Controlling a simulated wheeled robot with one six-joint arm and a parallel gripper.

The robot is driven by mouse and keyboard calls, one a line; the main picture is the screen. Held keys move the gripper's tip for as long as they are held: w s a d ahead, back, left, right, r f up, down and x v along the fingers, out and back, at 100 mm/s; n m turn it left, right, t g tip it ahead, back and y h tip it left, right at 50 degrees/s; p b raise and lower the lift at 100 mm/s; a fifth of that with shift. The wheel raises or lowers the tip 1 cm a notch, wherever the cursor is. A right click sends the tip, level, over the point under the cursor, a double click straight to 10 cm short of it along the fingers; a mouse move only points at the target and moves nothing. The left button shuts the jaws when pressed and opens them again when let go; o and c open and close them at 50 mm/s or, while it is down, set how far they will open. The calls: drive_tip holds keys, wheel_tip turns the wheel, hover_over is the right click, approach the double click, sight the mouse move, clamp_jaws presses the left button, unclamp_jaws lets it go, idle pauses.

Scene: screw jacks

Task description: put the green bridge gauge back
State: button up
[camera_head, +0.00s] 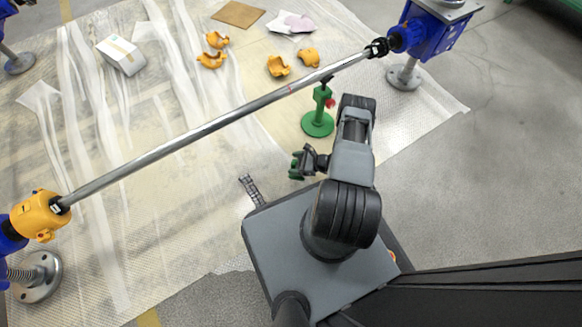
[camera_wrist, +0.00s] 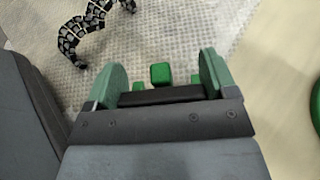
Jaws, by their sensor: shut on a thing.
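The green bridge gauge (camera_wrist: 160,74) shows in the wrist view as a green block with smaller green parts to either side, between the fingers of my gripper (camera_wrist: 161,84). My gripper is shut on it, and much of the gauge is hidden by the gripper. In the head view my gripper (camera_head: 300,163) is low over the floor sheet, left of my arm, with only small bits of green showing at its end. I cannot tell whether the gauge touches the floor.
A long steel shaft (camera_head: 212,127) spans between a yellow-capped jack (camera_head: 40,214) and a blue jack (camera_head: 432,32). A green stand (camera_head: 318,122) with a red knob is beneath it. A black segmented strip (camera_head: 250,188) lies near my base. Yellow parts (camera_head: 278,66) and a white box (camera_head: 121,55) lie beyond the shaft.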

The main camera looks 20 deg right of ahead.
sight(292, 167)
drive_tip(key=f+b, duration=0.2)
drive_tip(key=f, duration=0.1)
drive_tip(key=w+a+f+b, duration=0.1)
drive_tip(key=f, duration=0.1)
drive_tip(key=shift+r, duration=0.1)
drive_tip(key=o, duration=1.2)
drive_tip(key=shift+c, duration=0.2)
